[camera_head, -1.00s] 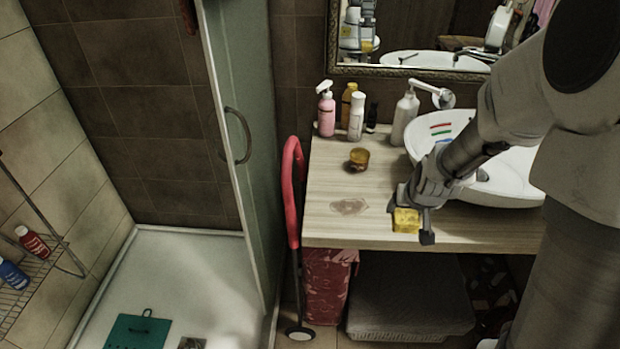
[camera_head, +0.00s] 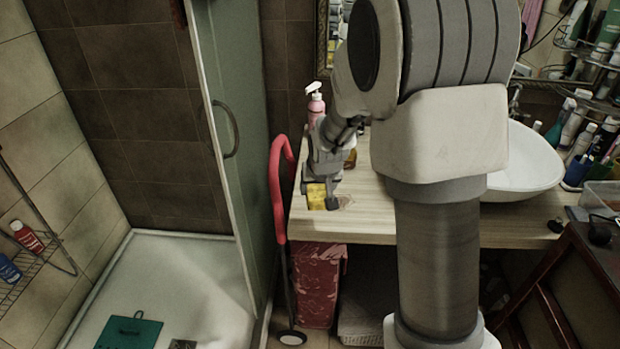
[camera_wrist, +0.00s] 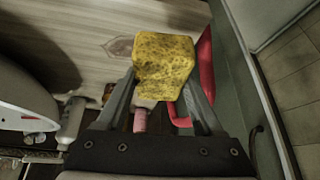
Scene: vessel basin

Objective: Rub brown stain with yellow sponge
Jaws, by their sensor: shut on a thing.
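The yellow sponge (camera_head: 316,196) is held between the fingers of my gripper (camera_head: 323,192), near the left end of the wooden counter. In the wrist view the speckled sponge (camera_wrist: 163,65) fills the space between both fingers. The brown stain (camera_head: 345,200) is a flat patch on the counter, just right of the sponge and partly hidden by my gripper. In the wrist view the stain (camera_wrist: 119,47) lies left of the sponge, apart from it in the picture. I cannot tell whether the sponge touches the counter.
A red trolley handle (camera_head: 278,185) stands close beside the counter's left edge. A pink pump bottle (camera_head: 315,103) is behind my gripper. The white basin (camera_head: 525,165) is at the right. My arm hides the middle of the counter.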

